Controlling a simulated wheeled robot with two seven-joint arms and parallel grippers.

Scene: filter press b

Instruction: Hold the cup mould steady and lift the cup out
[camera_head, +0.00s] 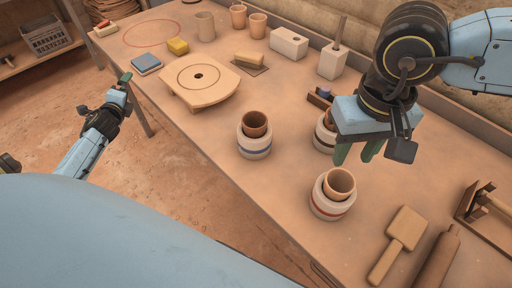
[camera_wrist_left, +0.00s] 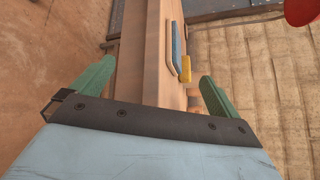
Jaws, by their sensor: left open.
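Three pale cup moulds, each with a brown clay cup in it, stand on the table in the head view. The blue-banded mould (camera_head: 254,149) holds an upright cup (camera_head: 254,123). The red-banded mould (camera_head: 327,207) holds another cup (camera_head: 340,182). The third mould (camera_head: 322,142) and its cup (camera_head: 329,120) are partly hidden behind my right gripper. My right gripper (camera_head: 358,153) hangs above the table beside that third mould, fingers apart and nothing seen between them. My left gripper (camera_head: 123,86) is off the table's left edge, far from the moulds; its wrist view shows open, empty fingers (camera_wrist_left: 155,85).
Several loose cups and a white block (camera_head: 289,43) stand along the back. A wooden paddle (camera_head: 403,231) and a rolling pin (camera_head: 437,260) lie front right.

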